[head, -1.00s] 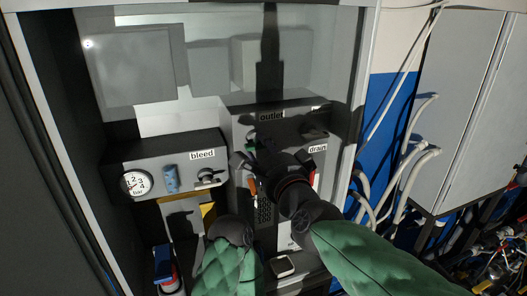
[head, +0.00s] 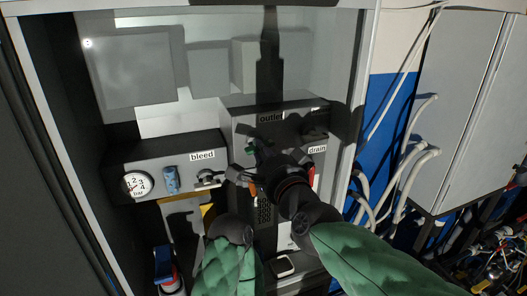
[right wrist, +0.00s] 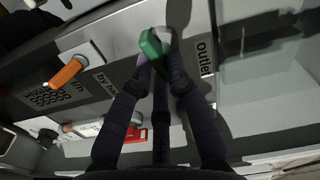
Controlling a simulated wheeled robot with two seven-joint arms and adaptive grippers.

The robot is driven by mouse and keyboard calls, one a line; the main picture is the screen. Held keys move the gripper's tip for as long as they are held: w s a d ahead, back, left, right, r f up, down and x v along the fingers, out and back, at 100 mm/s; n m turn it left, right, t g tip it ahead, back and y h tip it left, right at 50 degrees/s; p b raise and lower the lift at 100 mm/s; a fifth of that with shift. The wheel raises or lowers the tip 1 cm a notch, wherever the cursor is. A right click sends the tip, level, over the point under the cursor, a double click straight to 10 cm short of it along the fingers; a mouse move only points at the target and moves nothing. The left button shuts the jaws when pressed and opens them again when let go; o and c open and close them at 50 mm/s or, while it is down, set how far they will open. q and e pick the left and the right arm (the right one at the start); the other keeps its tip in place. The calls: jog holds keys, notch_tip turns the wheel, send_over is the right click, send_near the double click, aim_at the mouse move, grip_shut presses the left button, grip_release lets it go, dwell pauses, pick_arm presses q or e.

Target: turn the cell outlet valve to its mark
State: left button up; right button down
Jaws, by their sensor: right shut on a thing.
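The cell outlet valve has a green handle (right wrist: 152,45), beside the "Outlet" label (right wrist: 203,57) in the right wrist view. My right gripper (right wrist: 160,62) is shut on this handle, with its dark fingers on either side of it. In the head view the green handle (head: 250,146) shows only in part below the "outlet" label (head: 271,118). My right gripper (head: 257,154) and wrist cover much of the valve there. The mark cannot be made out. My left gripper is not in view; a green-sleeved arm part shows at the bottom.
A box labelled "bleed" (head: 165,165) with a round bar gauge (head: 137,186) and a small lever (head: 208,178) stands to the left. An orange handle (right wrist: 65,72) and a red part (right wrist: 134,138) are close to my fingers. The "drain" label (head: 317,150) is to the right.

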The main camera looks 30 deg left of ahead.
jog(key=shift+w+d+r+n+p, duration=0.1)
jog(key=shift+n+p, duration=2.5)
jog(key=shift+n, duration=5)
jog(key=c, duration=1.2)
grip_release()
jog(key=shift+r, duration=0.1)
jog(key=v, duration=1.2)
